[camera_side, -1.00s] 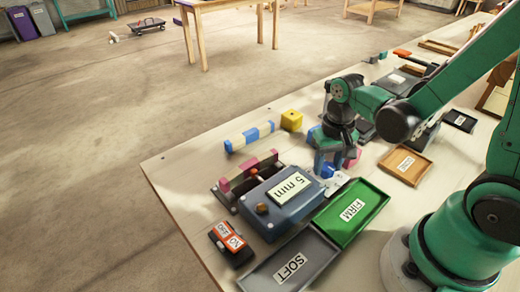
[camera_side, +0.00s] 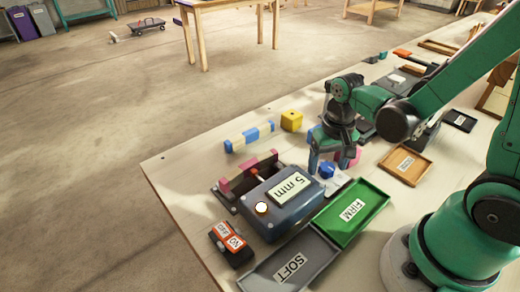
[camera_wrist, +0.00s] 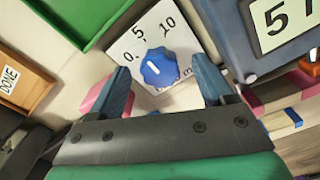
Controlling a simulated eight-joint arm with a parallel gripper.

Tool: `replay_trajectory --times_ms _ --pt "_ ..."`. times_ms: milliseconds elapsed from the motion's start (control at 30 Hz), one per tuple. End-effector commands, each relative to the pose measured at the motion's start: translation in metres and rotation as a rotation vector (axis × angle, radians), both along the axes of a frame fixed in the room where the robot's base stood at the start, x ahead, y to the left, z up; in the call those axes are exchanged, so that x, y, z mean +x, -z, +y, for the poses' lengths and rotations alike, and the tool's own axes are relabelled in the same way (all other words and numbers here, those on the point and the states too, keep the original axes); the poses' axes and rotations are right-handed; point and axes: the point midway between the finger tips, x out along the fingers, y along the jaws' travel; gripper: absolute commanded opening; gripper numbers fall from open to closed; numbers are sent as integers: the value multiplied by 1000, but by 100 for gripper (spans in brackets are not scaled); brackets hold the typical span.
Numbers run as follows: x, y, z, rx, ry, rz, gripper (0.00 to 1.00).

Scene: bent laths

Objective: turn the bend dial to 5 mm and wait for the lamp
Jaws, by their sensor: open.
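The bend dial is a blue knob (camera_side: 327,171) on a white plate (camera_wrist: 128,48) marked 0, 5 and 10. In the wrist view the knob (camera_wrist: 159,68) has a short white mark on top, towards the 5 side. The display (camera_side: 289,188) on the blue-grey box (camera_side: 302,207) reads 5 mm. The round lamp (camera_side: 262,208) on that box glows bright white-yellow. My gripper (camera_side: 329,158) is open and empty just above the dial. In the wrist view its fingers (camera_wrist: 162,72) stand either side of the knob, with gaps.
A green FIRM tray (camera_side: 372,199) and a grey SOFT tray (camera_side: 314,268) lie beside the box. A red-and-black ON/OFF switch (camera_side: 231,244) sits in front.

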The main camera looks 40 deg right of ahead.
Motion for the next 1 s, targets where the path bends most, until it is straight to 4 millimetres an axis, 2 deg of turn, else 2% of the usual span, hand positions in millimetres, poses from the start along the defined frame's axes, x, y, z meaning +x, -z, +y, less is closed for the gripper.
replay_trajectory --times_ms 567,1000 --pt "0 -50 0 0 0 0 74" --pt "0 -56 0 0 -2 -3 74"
